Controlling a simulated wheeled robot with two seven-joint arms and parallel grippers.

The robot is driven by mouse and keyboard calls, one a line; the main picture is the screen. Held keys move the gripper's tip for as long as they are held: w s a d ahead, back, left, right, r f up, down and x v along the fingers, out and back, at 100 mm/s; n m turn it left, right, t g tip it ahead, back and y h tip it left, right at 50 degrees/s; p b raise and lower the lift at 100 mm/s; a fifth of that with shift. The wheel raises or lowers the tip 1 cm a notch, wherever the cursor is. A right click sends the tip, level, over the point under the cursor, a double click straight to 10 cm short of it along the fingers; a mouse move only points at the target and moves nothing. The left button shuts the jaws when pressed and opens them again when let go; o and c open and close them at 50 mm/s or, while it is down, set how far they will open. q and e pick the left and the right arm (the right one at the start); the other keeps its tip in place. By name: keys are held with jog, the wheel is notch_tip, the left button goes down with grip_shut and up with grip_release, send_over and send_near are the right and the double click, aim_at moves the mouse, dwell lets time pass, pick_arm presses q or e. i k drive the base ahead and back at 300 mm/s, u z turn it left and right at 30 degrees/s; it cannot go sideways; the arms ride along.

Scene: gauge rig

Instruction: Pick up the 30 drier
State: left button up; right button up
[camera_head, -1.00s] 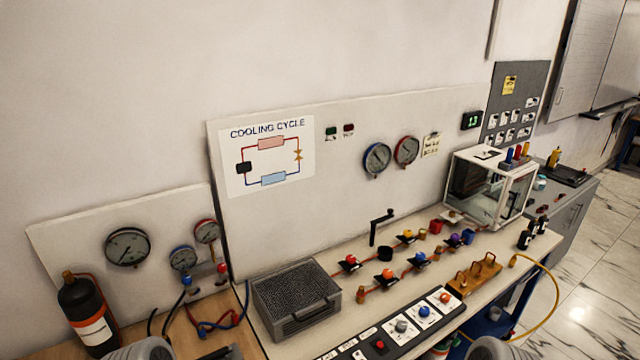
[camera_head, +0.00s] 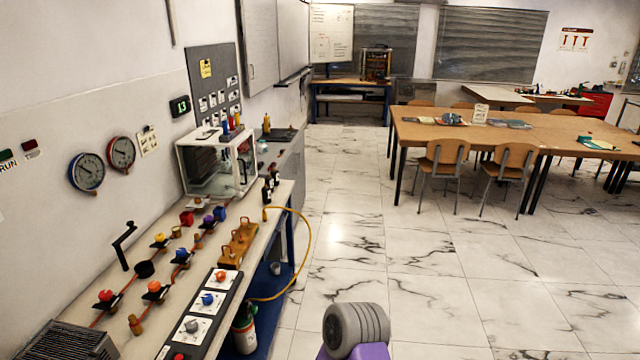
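I cannot make out any label reading 30, so I cannot tell which thing is the 30 drier. A wooden rack (camera_head: 228,257) with several small copper-coloured pieces stands on the bench at the left, near its front edge. The pieces are too small to tell apart. A copper pipe line with coloured valve knobs, among them an orange one (camera_head: 154,286), runs along the bench behind the rack. Neither gripper is in view. A grey, rounded part of my own arm shows at the bottom, clear of the bench.
A clear-walled box (camera_head: 217,166) stands at the bench's far end. A control strip (camera_head: 208,300) lies along the front edge. A yellow hose (camera_head: 306,262) hangs off the bench into the floor space. The marble floor (camera_head: 345,235) is open up to the wooden tables (camera_head: 500,133).

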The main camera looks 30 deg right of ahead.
aim_at(269, 180)
jog(key=z, duration=1.3)
jog(key=k, duration=1.3)
jog(key=z, duration=0.7)
jog(key=i, duration=3.7)
jog(key=u, duration=0.8)
jog(key=i, duration=1.45)
jog(key=u, duration=2.25)
jog(key=i, duration=1.05)
jog(key=u, duration=0.45)
